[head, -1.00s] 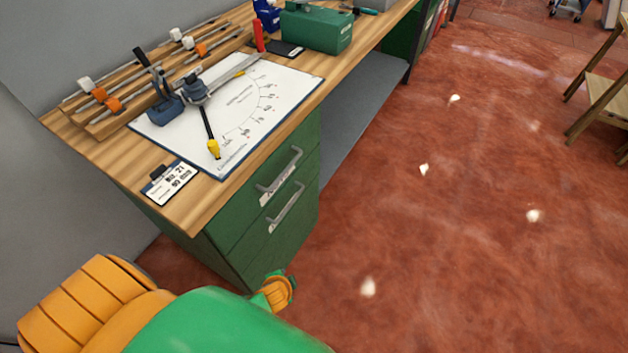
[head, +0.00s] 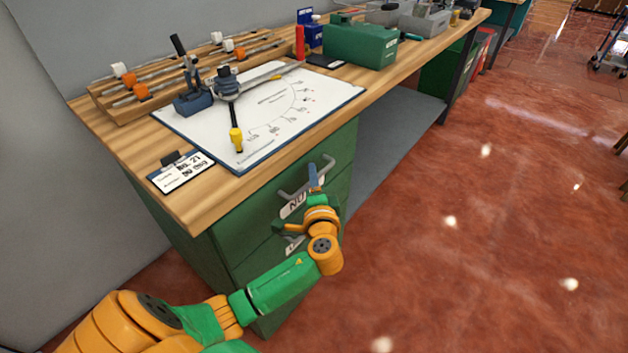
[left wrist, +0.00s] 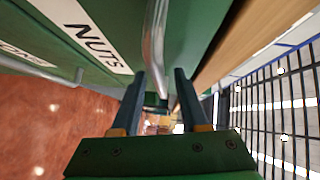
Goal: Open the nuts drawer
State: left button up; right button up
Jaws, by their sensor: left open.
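The nuts drawer (head: 250,221) is the top drawer of the green cabinet under the bench, and it looks shut. Its label (head: 292,206) is partly covered in the head view, but "NUTS" reads in full in the left wrist view (left wrist: 92,38). Its grey bar handle (head: 293,193) also shows in the left wrist view (left wrist: 155,45), running down toward the space between my fingers. My left gripper (head: 314,176) is at the right part of this handle. In the left wrist view, the gripper (left wrist: 160,95) has its two fingers apart. I cannot tell whether they touch the handle.
A lower drawer (head: 245,268) sits beneath, mostly hidden by my left arm. The wooden bench top (head: 205,212) overhangs close above the gripper. A white chart board (head: 270,120) and a tag card (head: 183,173) lie on it. The red floor (head: 420,260) is clear at right.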

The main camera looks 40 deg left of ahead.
pick_arm(q)
jog(key=shift+c, duration=0.2)
grip_shut()
jog(key=shift+f, duration=0.1)
dwell(1.2)
